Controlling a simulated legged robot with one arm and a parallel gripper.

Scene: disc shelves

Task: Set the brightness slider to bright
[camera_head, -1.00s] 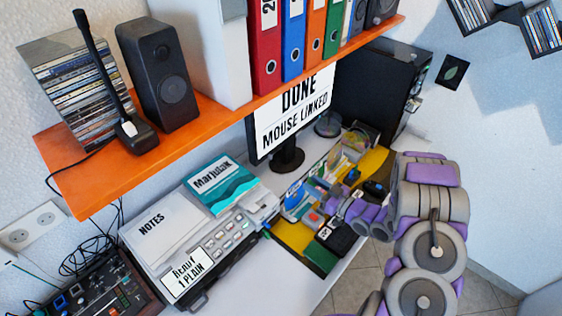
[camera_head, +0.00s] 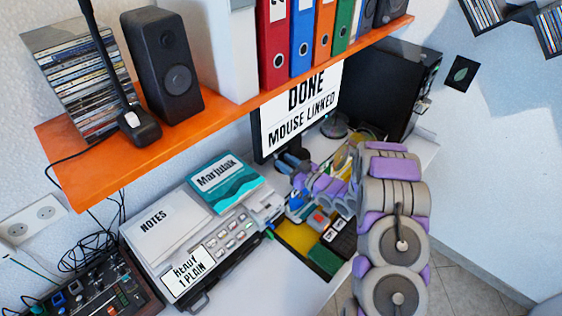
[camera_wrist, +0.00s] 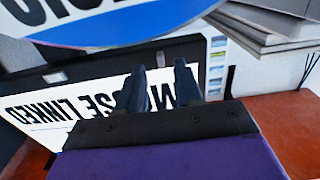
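The monitor (camera_head: 300,105) stands under the orange shelf, its white screen reading "DONE MOUSE LINKED". In the wrist view its screen (camera_wrist: 50,108) appears upside down behind my fingers. A small pale mark (camera_wrist: 56,75) sits on its dark frame; I cannot tell whether it is the brightness slider. No slider is clearly identifiable in either view. My gripper (camera_wrist: 160,85) has its two dark fingers apart with nothing between them. In the head view my gripper (camera_head: 291,160) is just in front of the monitor's lower edge, and contact cannot be told.
The orange shelf (camera_head: 215,115) overhangs the desk, carrying a speaker (camera_head: 163,65) and binders (camera_head: 302,38). A printer (camera_head: 215,235) with a teal booklet (camera_head: 222,183) lies left of my arm. A dark computer case (camera_head: 385,85) stands right of the monitor. Clutter covers the desk below my arm.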

